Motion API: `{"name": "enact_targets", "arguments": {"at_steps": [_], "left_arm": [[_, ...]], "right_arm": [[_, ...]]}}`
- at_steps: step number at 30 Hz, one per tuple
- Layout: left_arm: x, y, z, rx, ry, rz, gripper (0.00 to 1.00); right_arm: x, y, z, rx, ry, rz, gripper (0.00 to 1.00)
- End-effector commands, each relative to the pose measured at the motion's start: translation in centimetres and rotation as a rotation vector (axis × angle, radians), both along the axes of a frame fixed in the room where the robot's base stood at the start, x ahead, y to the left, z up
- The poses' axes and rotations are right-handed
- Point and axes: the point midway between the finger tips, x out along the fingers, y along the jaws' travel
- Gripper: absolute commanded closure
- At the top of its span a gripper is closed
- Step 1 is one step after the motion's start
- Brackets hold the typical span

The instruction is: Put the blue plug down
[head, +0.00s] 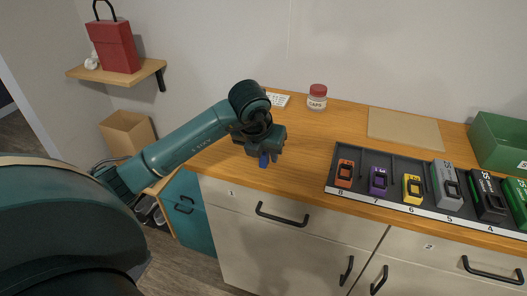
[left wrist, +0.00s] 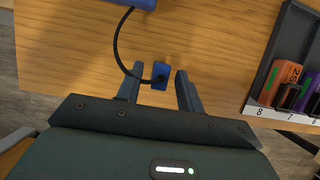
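The blue plug (left wrist: 160,76) shows in the left wrist view between the two fingertips of my left gripper (left wrist: 160,70). Wood-coloured gaps show on both sides of the plug, so the fingers look apart from it. A black cable (left wrist: 117,48) curves from the plug to a larger blue thing (left wrist: 145,4), cut off by the top edge. In the head view my left gripper (head: 264,158) points down over the wooden counter (head: 300,150), near its front edge, with a bit of blue at its tips. I cannot tell the plug's height. My right gripper is not in view.
A dark tray (head: 354,153) with several coloured packs in numbered slots stands to the right. Behind are a jar labelled CAPS (head: 317,97), a tan mat (head: 405,127) and a green bin (head: 500,140). The counter between gripper and tray is clear.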

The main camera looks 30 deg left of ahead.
Motion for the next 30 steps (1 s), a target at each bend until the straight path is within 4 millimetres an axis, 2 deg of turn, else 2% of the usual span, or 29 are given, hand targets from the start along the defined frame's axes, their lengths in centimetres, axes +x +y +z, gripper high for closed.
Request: {"name": "enact_targets", "arguments": {"at_steps": [5, 18, 25, 28, 30], "left_arm": [[-0.3, -0.1, 1.5, -0.001, -0.005, -0.001, 0.63], [-3.6, -0.8, 9.9, 0.002, -0.006, 0.0, 0.63], [-4.4, -1.0, 11.4, 0.001, -0.002, 0.0, 0.63], [-4.5, -1.3, 11.3, -0.006, 0.003, -0.006, 0.63], [-4.6, -2.4, 10.4, -0.043, 0.019, -0.05, 0.63]], "right_arm": [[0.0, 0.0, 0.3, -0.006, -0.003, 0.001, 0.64], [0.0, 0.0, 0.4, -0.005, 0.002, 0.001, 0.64], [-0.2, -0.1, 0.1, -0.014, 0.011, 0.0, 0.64], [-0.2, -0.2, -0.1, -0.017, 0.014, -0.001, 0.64], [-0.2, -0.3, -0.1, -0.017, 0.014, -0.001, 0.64]]}}
